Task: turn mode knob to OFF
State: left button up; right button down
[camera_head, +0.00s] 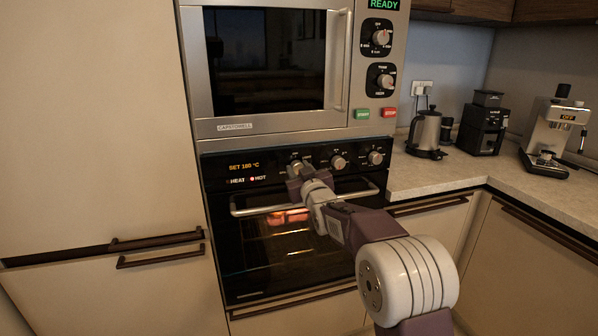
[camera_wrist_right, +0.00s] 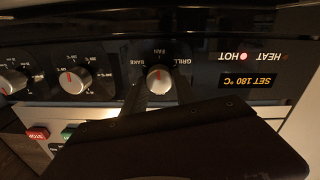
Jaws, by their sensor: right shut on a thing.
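The mode knob (camera_wrist_right: 159,80) is a pale round dial on the black oven control panel, with GRILL, FAN and BAKE printed around it. A small red mark on it appears to point toward FAN in the right wrist view, which is upside down. My right gripper (camera_head: 299,173) is at the panel, shut on the knob, with one finger (camera_wrist_right: 137,97) on each side. The knob's other edge and any OFF label are hidden by the gripper. In the head view the knob is mostly covered by the gripper. My left gripper is out of view.
Two more oven knobs (camera_head: 338,162) (camera_head: 376,157) sit beside it. The display (camera_head: 244,167) reads SET 180 °C, with a red HOT light. The oven handle (camera_head: 250,209) runs below. A microwave (camera_head: 268,124) is above; a kettle (camera_head: 426,131) stands on the counter.

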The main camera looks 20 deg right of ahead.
jog(key=n+b, duration=0.2)
jog(key=n, duration=0.1)
jog(key=n+b, duration=0.2)
jog(key=n, duration=0.1)
jog(key=n+b, duration=0.2)
jog(key=n, duration=0.1)
jog(key=shift+a+f, duration=0.1)
jog(key=shift+f, duration=0.2)
jog(key=n+b, duration=0.2)
jog(key=n, duration=0.2)
jog(key=shift+b, duration=0.3)
jog(key=n+b, duration=0.1)
jog(key=n, duration=0.2)
jog(key=shift+n, duration=0.3)
jog(key=n+b, duration=0.1)
jog(key=n, duration=0.3)
jog(key=shift+n, duration=0.4)
jog(key=n, duration=0.4)
jog(key=shift+n+y+b, duration=0.3)
jog(key=shift+b, duration=0.05)
jog(key=n, duration=0.9)
jog(key=shift+f+n, duration=0.1)
jog(key=shift+n, duration=0.2)
jog(key=shift+d, duration=0.2)
